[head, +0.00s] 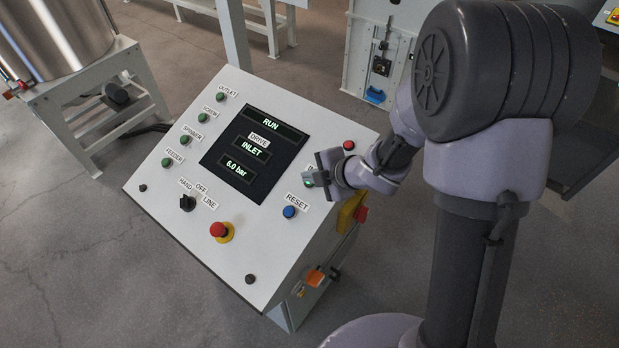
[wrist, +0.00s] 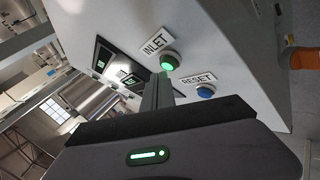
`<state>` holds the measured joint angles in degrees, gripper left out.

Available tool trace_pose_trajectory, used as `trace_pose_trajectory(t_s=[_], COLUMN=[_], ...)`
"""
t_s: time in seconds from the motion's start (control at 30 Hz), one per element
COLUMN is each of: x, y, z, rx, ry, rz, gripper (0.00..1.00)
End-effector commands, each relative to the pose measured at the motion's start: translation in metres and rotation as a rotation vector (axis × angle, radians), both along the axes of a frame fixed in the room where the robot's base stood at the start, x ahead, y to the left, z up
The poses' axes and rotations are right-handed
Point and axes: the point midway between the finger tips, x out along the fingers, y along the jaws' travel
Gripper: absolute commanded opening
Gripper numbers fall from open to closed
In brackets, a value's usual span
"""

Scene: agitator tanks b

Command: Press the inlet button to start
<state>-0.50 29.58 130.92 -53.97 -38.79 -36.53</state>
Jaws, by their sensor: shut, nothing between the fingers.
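The inlet button (wrist: 169,61) is round, glows green and sits in a grey collar beside the INLET label (wrist: 154,43) on the sloped panel. In the head view my gripper (head: 318,178) is at the right side of the panel and covers most of that label. A bit of green (head: 309,184) shows at its tip. In the wrist view my gripper (wrist: 160,84) is shut and empty, its fingertips just short of or against the button's lower edge; I cannot tell whether they touch. The screen (head: 254,153) reads RUN, DRIVE INLET and 6.0 bar.
A blue RESET button (head: 289,212) is close below my gripper, and a red button (head: 348,145) is above it. A red mushroom stop (head: 218,230), a black selector (head: 187,203) and several green buttons lie further left. A steel tank (head: 60,35) stands at the upper left.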

Motion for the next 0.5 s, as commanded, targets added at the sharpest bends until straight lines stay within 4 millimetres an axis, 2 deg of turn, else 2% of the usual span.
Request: trace_pose_trajectory(t_s=[0.07, 0.37, 0.5], x=[-0.001, -0.0015, -0.0028], y=[0.001, 0.0012, 0.0024], z=[0.0061, 0.0059, 0.0129], rx=[0.0, 0.0, 0.0], ry=[0.0, 0.0, 0.0], rz=[0.0, 0.0, 0.0], gripper=[0.0, 0.0, 0.0])
